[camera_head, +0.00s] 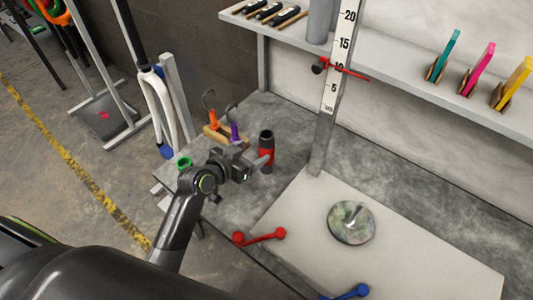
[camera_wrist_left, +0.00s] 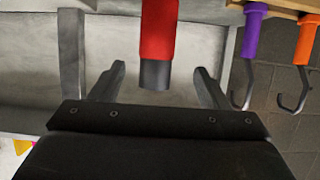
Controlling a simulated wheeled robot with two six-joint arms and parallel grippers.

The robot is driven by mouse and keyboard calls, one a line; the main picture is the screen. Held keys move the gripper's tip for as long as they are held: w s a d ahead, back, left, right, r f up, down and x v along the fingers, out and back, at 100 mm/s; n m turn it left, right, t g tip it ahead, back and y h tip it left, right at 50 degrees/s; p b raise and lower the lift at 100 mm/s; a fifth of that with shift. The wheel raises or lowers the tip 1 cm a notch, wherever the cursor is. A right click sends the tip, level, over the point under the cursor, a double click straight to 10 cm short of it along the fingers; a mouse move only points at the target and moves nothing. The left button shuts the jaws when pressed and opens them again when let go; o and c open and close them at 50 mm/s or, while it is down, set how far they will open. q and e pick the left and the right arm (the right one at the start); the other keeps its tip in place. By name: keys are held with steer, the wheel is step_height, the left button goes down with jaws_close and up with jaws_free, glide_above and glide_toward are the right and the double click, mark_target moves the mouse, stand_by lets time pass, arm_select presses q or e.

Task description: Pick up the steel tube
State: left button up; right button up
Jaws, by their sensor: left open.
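An upright tube (camera_head: 266,138) with a dark grey end and a red lower part stands on the grey bench, near its left end. I take it as the steel tube. My left gripper (camera_head: 260,163) is open and close beside it, on its near left side. In the left wrist view the tube (camera_wrist_left: 156,50) shows between the two spread fingers (camera_wrist_left: 160,72), with visible gaps on both sides. I cannot tell how deep it lies between them. The gripper partly hides its lower part in the head view. My right gripper is not in view.
A wooden rack (camera_head: 222,134) with orange- and purple-handled hooks stands just behind left. A shelf (camera_head: 410,86) runs above.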

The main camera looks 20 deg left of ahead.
mark_target(261, 146)
arm_select(q)
steer(key=shift+x, duration=1.15)
steer(key=x, duration=0.4)
steer(key=shift+d+r, duration=0.2)
steer(key=shift+d, duration=0.05)
steer(key=shift+w+d+f, duration=0.1)
steer(key=shift+w+f, duration=0.05)
steer(key=shift+w, duration=0.3)
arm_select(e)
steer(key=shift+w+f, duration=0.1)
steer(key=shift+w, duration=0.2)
arm_select(q)
steer(key=shift+c, duration=0.2)
steer(key=c, duration=1.4)
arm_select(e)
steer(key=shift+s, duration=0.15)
